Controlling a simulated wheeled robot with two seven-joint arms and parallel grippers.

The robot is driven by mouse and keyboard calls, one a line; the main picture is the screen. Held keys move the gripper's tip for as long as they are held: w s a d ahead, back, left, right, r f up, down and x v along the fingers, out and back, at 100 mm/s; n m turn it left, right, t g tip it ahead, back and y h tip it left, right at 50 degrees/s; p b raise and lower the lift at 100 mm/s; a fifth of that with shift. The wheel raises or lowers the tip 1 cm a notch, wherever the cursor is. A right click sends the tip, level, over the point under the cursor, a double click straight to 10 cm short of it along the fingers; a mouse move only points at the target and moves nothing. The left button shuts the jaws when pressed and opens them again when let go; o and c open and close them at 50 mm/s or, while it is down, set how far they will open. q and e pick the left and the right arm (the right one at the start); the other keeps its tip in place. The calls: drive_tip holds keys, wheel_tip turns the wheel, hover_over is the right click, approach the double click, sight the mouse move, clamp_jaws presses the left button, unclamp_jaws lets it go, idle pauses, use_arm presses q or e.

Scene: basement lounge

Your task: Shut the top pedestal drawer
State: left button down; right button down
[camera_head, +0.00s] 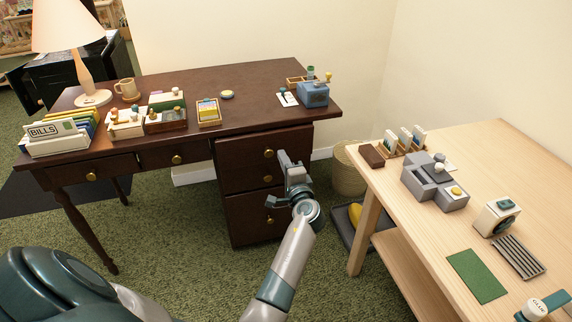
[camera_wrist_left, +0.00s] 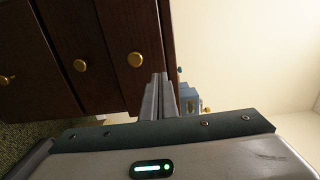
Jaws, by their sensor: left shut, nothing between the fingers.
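The dark wood desk (camera_head: 225,91) has a pedestal of three stacked drawers on its right side. The top pedestal drawer (camera_head: 240,150) has a brass knob and its front seems to stand out a little from the pedestal. In the left wrist view the top drawer (camera_wrist_left: 128,25) is the rightmost front, with its knob left of the fingers. My left gripper (camera_head: 286,160) is shut and empty, in front of the pedestal near the right part of the top drawer. Its fingertips (camera_wrist_left: 160,78) overlap the drawer's edge in view; contact cannot be told. My right gripper is out of view.
A light wood table (camera_head: 437,225) with several small items stands on the right. A wicker basket (camera_head: 347,176) and a dark tray with a yellow object (camera_head: 355,214) are on the floor between. Green carpet lies open before the desk.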

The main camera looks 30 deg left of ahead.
sight(272, 134)
use_arm(q)
drive_tip(key=x, duration=0.9)
drive_tip(key=shift+w+a, duration=0.1)
drive_tip(key=shift+a, duration=0.05)
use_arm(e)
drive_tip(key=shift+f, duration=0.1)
